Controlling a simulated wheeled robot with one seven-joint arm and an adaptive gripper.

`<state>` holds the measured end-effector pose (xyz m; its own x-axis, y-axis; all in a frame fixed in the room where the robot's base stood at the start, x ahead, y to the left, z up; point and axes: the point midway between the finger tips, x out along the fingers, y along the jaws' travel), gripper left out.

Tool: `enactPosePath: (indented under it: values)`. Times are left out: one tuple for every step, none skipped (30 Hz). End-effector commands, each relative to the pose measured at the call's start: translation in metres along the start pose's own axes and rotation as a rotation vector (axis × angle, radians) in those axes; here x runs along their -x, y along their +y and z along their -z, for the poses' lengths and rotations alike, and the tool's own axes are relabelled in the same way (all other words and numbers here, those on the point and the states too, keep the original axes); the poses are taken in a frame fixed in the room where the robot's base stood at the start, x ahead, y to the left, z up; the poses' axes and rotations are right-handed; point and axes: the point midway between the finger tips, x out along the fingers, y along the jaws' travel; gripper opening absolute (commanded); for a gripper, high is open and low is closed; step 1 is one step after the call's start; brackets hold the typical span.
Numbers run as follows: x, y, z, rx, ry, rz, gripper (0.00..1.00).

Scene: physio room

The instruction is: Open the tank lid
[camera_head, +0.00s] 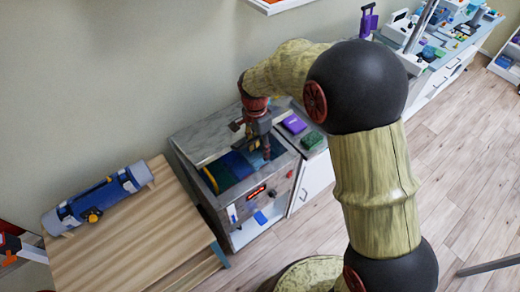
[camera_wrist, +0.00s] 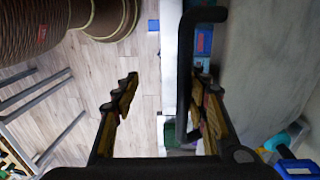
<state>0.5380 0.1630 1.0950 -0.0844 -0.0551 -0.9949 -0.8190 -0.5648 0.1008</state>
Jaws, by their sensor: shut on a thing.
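The tank (camera_head: 272,190) is a grey box with a red display on its front, beside the wooden table. Its grey lid (camera_head: 200,138) is raised and tilted at the back, and blue contents show inside. In the wrist view the lid (camera_wrist: 265,70) fills the right side, with a black bar handle (camera_wrist: 184,75) along it. My gripper (camera_head: 266,148) is over the tank opening at the lid's front edge. The exact contact is partly hidden.
A wooden table (camera_head: 130,240) with a blue-grey device (camera_head: 97,200) stands left of the tank. A purple box (camera_head: 295,124) and a green item (camera_head: 312,140) lie on the cabinet to the right. A cluttered counter (camera_head: 450,50) runs behind. The floor on the right is mostly clear.

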Motion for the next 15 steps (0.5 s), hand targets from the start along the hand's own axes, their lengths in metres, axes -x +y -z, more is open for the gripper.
enactPosePath:
  values:
    - [0.006,0.003,0.0,0.0,-0.001,-0.009,0.29]
    - [0.008,0.003,0.0,0.0,-0.001,-0.009,0.29]
    - [0.01,0.003,0.0,0.0,-0.001,-0.009,0.29]
    - [0.012,0.003,0.0,0.0,-0.001,-0.009,0.29]
    - [0.014,0.003,0.0,0.0,-0.001,-0.01,0.29]
    - [0.016,0.002,0.0,0.0,-0.001,-0.01,0.29]
    - [0.018,0.002,0.0,0.0,-0.001,-0.009,0.29]
    - [0.02,0.002,0.0,0.0,-0.001,-0.009,0.29]
    - [0.023,0.002,0.0,0.0,-0.001,-0.009,0.3]
    - [0.025,0.001,0.0,0.0,-0.001,-0.009,0.3]
    - [0.027,0.001,0.0,0.0,-0.001,-0.009,0.31]
    - [0.029,0.001,0.0,0.0,-0.001,-0.008,0.33]
    - [0.031,0.0,0.0,0.0,0.0,-0.008,0.34]
    - [0.033,0.0,0.001,0.0,0.0,-0.008,0.35]
    - [0.035,0.0,0.001,0.0,0.0,-0.008,0.37]
